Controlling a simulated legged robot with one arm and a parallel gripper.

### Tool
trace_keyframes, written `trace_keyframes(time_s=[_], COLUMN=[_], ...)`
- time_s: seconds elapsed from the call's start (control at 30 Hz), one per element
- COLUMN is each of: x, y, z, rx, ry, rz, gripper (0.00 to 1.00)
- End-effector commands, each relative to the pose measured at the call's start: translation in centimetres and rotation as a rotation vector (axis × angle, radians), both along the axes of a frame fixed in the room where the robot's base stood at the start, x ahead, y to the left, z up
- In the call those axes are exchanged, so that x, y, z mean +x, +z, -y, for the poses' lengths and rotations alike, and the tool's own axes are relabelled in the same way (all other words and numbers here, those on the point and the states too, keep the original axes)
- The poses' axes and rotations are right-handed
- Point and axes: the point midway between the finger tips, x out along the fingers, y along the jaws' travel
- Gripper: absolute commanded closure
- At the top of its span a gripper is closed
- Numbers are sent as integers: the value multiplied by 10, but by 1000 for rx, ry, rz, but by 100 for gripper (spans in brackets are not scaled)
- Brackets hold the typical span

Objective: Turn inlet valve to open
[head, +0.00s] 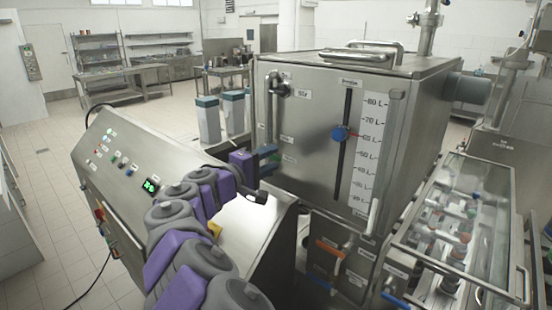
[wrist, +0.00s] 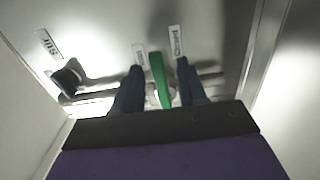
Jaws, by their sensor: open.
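The inlet valve shows in the wrist view as a green lever handle (wrist: 158,80) on the steel tank face, between two small white labels. My gripper (wrist: 161,66) is open, with one dark finger on each side of the green handle. Gaps show between the handle and both fingers. In the head view, my gripper (head: 268,160) is at the left part of the front face of the tank (head: 310,150).
A black knob (wrist: 68,78) on a pipe sits left of the fingers. The tank front has a level scale (head: 366,140) and a blue level marker (head: 340,133). A sloped control console (head: 120,165) stands left of the tank.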

Motion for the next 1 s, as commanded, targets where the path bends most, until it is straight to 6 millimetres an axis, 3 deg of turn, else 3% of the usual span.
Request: trace_keyframes(time_s=[0.23, 0.63, 1.0], x=[25, 30, 30], y=[-3, -1, -1], z=[16, 20, 22], rx=[-2, -2, -2], ry=[0, 0, -1], rz=[-2, 0, -1], gripper=[58, 58, 93])
